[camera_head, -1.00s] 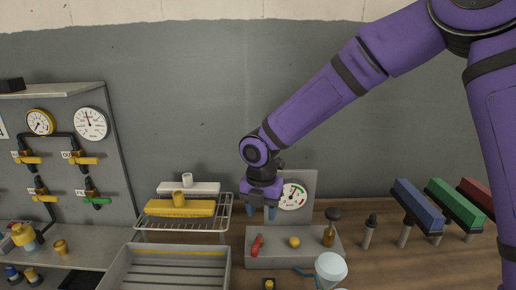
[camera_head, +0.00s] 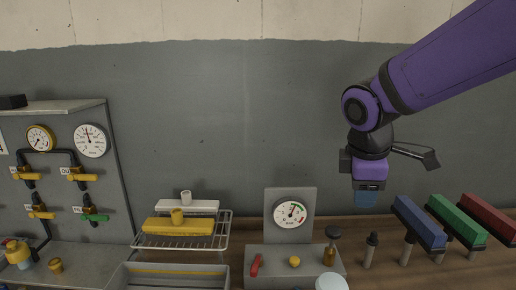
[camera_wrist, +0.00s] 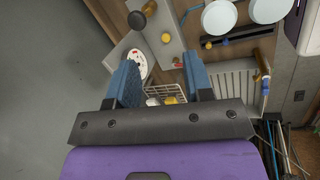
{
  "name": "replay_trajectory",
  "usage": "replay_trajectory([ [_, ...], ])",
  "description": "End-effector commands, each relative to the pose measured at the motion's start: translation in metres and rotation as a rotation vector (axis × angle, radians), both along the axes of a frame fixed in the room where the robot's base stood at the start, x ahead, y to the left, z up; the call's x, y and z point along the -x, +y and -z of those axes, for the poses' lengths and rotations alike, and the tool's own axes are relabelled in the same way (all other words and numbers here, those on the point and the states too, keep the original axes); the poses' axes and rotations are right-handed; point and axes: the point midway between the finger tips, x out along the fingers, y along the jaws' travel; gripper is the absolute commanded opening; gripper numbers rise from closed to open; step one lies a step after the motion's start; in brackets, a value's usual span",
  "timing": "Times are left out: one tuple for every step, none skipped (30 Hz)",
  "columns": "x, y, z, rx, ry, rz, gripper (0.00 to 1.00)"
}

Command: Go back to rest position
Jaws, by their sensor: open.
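My purple arm reaches in from the upper right.
A gauge panel (camera_head: 274,201) stands behind a grey box (camera_head: 275,265) with a red lever, a yellow knob and a dark-topped plunger. Blue (camera_head: 420,222), green (camera_head: 457,219) and red (camera_head: 489,218) blocks stand at right. A wire rack (camera_head: 224,228) holds a yellow block. Valves and gauges are left.

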Motion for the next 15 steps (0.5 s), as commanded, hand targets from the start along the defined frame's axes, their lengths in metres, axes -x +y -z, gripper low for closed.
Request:
replay_trajectory([
  [0.009, -0.009, -0.008, -0.02, -0.028, 0.073, 0.47],
  [0.014, -0.013, -0.012, -0.034, -0.041, 0.116, 0.47],
  [0.021, -0.02, -0.016, -0.053, -0.059, 0.175, 0.47],
  [0.026, -0.024, -0.02, -0.069, -0.074, 0.22, 0.47],
  [0.031, -0.028, -0.022, -0.084, -0.087, 0.263, 0.47],
  [0.038, -0.034, -0.026, -0.106, -0.104, 0.322, 0.47],
  [0.043, -0.038, -0.029, -0.124, -0.118, 0.365, 0.47],
  [0.049, -0.043, -0.032, -0.141, -0.13, 0.409, 0.47],
  [0.056, -0.048, -0.035, -0.165, -0.146, 0.465, 0.47],
  [0.061, -0.052, -0.037, -0.185, -0.159, 0.508, 0.47],
  [0.067, -0.055, -0.04, -0.205, -0.171, 0.551, 0.47],
  [0.075, -0.06, -0.042, -0.231, -0.185, 0.607, 0.47],
  [0.08, -0.064, -0.044, -0.253, -0.196, 0.65, 0.47],
  [0.086, -0.067, -0.046, -0.275, -0.208, 0.691, 0.47],
  [0.094, -0.072, -0.048, -0.304, -0.221, 0.747, 0.47],
])
